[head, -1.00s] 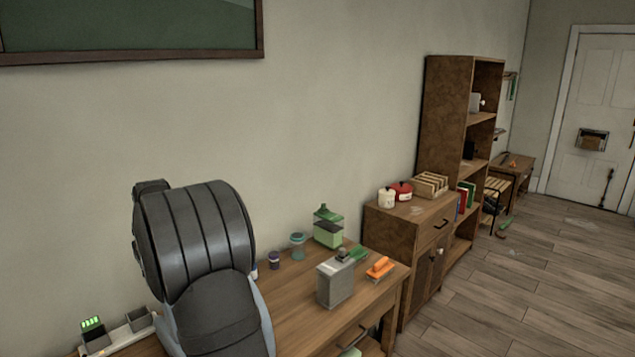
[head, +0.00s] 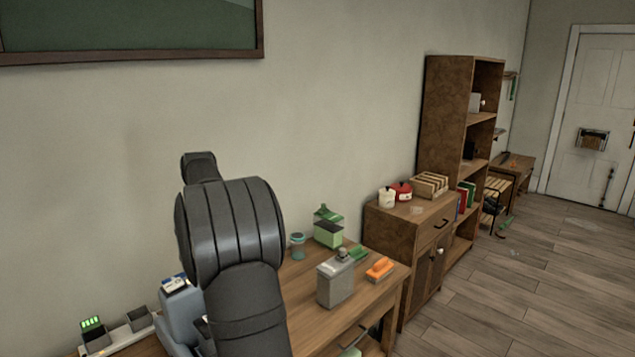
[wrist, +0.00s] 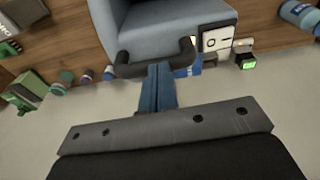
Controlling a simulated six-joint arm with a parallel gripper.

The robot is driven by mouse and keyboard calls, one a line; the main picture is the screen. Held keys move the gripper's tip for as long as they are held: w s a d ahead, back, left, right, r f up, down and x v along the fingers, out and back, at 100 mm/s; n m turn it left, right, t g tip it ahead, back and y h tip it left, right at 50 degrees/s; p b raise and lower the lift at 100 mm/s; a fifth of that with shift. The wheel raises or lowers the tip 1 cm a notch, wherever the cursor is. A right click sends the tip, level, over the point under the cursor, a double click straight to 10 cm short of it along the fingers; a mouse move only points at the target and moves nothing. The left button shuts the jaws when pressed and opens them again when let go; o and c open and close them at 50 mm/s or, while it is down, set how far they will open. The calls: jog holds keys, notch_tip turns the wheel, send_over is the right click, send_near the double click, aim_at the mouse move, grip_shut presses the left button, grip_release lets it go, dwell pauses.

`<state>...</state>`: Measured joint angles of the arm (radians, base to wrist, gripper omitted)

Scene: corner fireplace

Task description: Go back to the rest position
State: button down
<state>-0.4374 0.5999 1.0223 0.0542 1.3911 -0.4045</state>
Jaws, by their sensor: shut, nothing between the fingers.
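My gripper (wrist: 158,88) shows in the wrist view with its two blue fingers together, shut and empty. The fingers cannot be made out in the head view.
The desk holds a grey canister (head: 335,283), an orange brush (head: 380,268), a green container (head: 328,230), a teal-lidded jar (head: 297,246) and a charger with green lights (head: 93,332). A cabinet (head: 412,235) stands right of it. Open floor lies further right.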

aim_at(168, 286)
jog(key=w+d+f, duration=0.2)
jog(key=d, duration=0.5)
jog(key=w+d+f, duration=0.2)
jog(key=w+d, duration=0.1)
jog(key=d, duration=0.5)
jog(key=w+d+f+n, duration=0.1)
jog(key=w+d+f, duration=0.1)
jog(key=d, duration=0.5)
jog(key=shift+w+d, duration=0.2)
jog(key=shift+w, duration=0.2)
jog(key=shift+a, duration=0.15)
jog(key=shift+m, duration=0.4)
jog(key=s+a+r, duration=0.1)
jog(key=s+a, duration=0.1)
jog(key=a, duration=0.4)
jog(key=s+a+r, duration=0.2)
jog(key=a, duration=0.4)
jog(key=s+a+r, duration=0.2)
jog(key=a, duration=0.5)
